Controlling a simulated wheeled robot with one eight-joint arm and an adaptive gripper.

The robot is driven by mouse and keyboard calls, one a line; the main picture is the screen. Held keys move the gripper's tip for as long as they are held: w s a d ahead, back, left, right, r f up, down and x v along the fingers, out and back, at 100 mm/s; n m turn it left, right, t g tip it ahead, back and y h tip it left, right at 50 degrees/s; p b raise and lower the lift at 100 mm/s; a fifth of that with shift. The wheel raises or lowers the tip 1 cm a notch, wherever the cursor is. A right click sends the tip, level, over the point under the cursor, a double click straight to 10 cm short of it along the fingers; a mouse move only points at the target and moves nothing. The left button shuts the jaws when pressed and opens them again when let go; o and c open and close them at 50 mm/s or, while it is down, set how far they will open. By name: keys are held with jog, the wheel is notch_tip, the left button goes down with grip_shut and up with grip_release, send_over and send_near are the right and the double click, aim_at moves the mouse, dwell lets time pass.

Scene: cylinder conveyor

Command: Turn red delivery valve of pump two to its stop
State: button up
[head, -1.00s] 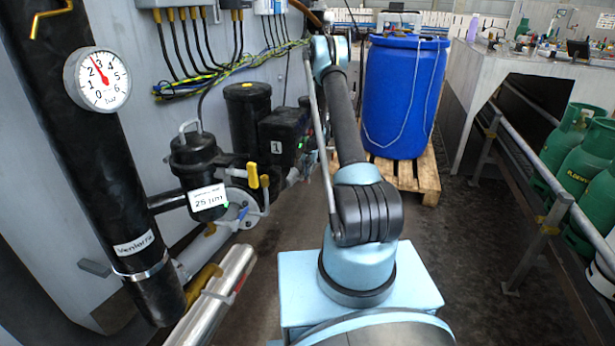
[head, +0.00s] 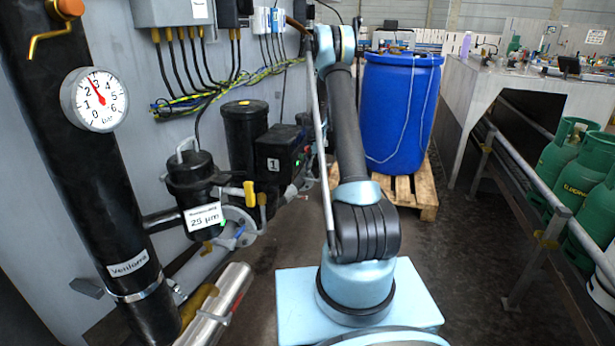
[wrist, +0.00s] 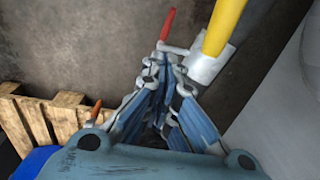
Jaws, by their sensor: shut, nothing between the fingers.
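In the wrist view, a red lever handle (wrist: 168,23) stands just beyond my fingertips, left of a thicker yellow handle (wrist: 224,25) on a pale metal fitting. My gripper (wrist: 165,66) is shut and empty, its blue-grey fingers meeting close to the base of the red lever. I cannot tell whether they touch it. A smaller orange-red tip (wrist: 95,111) shows left of the fingers. In the head view my gripper is hidden beyond my arm. A black pump unit marked 1 (head: 276,164) stands left of the arm; no unit marked two can be made out.
A blue barrel (head: 398,115) stands on a wooden pallet (head: 425,200) beyond my arm. A gauge (head: 95,99) on a black pipe and a filter (head: 194,180) are at left. A railing (head: 545,195) and green gas cylinders (head: 585,180) are at right. Dark floor lies between.

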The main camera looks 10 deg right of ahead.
aim_at(303, 198)
jog(key=o, duration=0.4)
jog(key=shift+r, duration=0.15)
jog(key=o, duration=0.4)
jog(key=shift+s+d+y, duration=0.1)
jog(key=shift+d+y, duration=0.2)
jog(key=shift+d, duration=0.1)
jog(key=s+d+f+m+y, duration=0.2)
jog(key=d+f+m+y, duration=0.1)
jog(key=d+y, duration=0.3)
jog(key=x, duration=1.7)
jog(key=shift+s+d+f, duration=0.15)
jog(key=shift+s+f, duration=0.05)
jog(key=shift+c, duration=0.7)
grip_shut()
